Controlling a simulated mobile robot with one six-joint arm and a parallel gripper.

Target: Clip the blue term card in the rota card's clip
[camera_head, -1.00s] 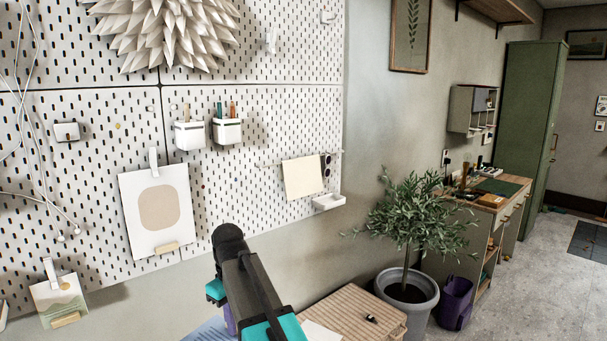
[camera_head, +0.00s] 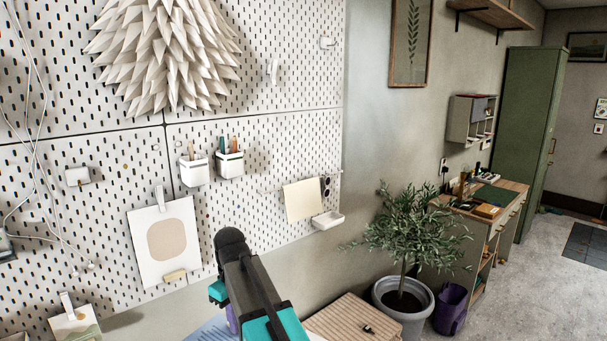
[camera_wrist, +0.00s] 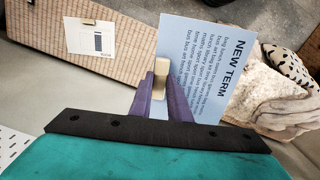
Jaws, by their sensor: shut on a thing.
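In the wrist view the purple fingers of my gripper (camera_wrist: 161,88) are shut on a small cream block at the edge of the blue term card (camera_wrist: 203,62). The card is headed "NEW TERM" and reads sideways, extending up and right from the fingers. In the head view my gripper (camera_head: 231,318) is low in the picture, with part of the blue card (camera_head: 210,330) beside it. A white card (camera_wrist: 84,42) with a small gold clip (camera_wrist: 88,22) lies on a ribbed tan surface, apart from the blue card. I cannot tell whether it is the rota card.
A pegboard (camera_head: 100,130) holds several cards, including a cream one (camera_head: 304,200), two white cups and a small tray (camera_head: 328,221). A ribbed tan box (camera_head: 350,318), potted plant (camera_head: 402,296) and purple bin (camera_head: 450,308) stand right. Gloves (camera_wrist: 280,115) lie at the wrist view's right.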

